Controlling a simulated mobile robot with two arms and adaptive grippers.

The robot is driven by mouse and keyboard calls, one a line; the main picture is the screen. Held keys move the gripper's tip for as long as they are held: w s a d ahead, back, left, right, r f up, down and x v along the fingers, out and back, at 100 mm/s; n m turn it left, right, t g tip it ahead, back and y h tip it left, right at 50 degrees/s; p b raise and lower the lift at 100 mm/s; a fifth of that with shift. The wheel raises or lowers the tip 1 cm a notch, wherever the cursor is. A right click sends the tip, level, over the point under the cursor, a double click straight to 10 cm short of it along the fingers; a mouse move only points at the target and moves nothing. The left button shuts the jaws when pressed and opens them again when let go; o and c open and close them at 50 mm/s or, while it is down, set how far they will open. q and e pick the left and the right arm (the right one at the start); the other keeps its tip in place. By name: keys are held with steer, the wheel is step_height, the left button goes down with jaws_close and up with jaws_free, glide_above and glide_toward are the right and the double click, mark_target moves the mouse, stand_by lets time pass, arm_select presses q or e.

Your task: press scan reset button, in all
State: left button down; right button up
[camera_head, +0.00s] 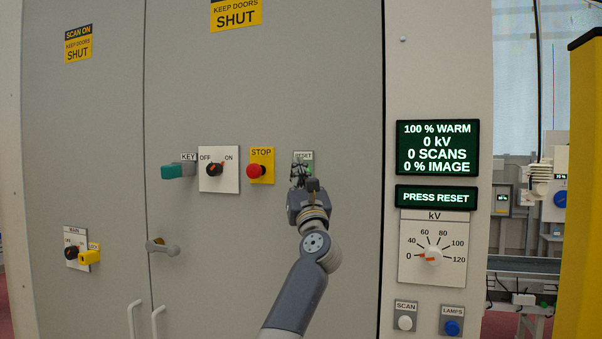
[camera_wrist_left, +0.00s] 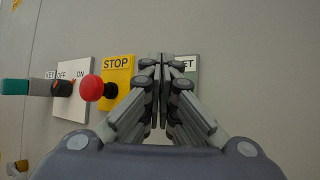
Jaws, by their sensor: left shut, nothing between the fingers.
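The reset button's plate (camera_head: 309,157) is on the grey cabinet door, right of the red stop button (camera_head: 256,171). Its label is partly readable; the button itself is hidden behind my left gripper (camera_head: 301,168). In the left wrist view my left gripper (camera_wrist_left: 162,58) is shut and empty, its fingertips in front of the reset plate (camera_wrist_left: 188,66). I cannot tell whether the fingertips touch the button. The display (camera_head: 436,197) reads PRESS RESET. The upper display (camera_head: 437,147) reads 100 % WARM, 0 kV, 0 SCANS, 0 % IMAGE. My right gripper is not in view.
Left of stop are the OFF/ON switch (camera_head: 217,170) and the teal key (camera_head: 176,171). The kV dial (camera_head: 432,254), scan button (camera_head: 405,322) and blue lamps button (camera_head: 452,327) are at right. Door handles (camera_head: 160,321) stick out low at left. A yellow post (camera_head: 580,200) stands at far right.

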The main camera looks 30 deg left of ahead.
arm_select(q)
steer(key=shift+w+a, duration=0.1)
steer(key=shift+w, duration=0.3)
steer(key=shift+w+a+r, duration=0.1)
steer(key=shift+w+a, duration=0.1)
steer(key=shift+w, duration=0.35)
stand_by(1.1)
steer(key=shift+s+d, duration=0.25)
steer(key=shift+s, duration=0.65)
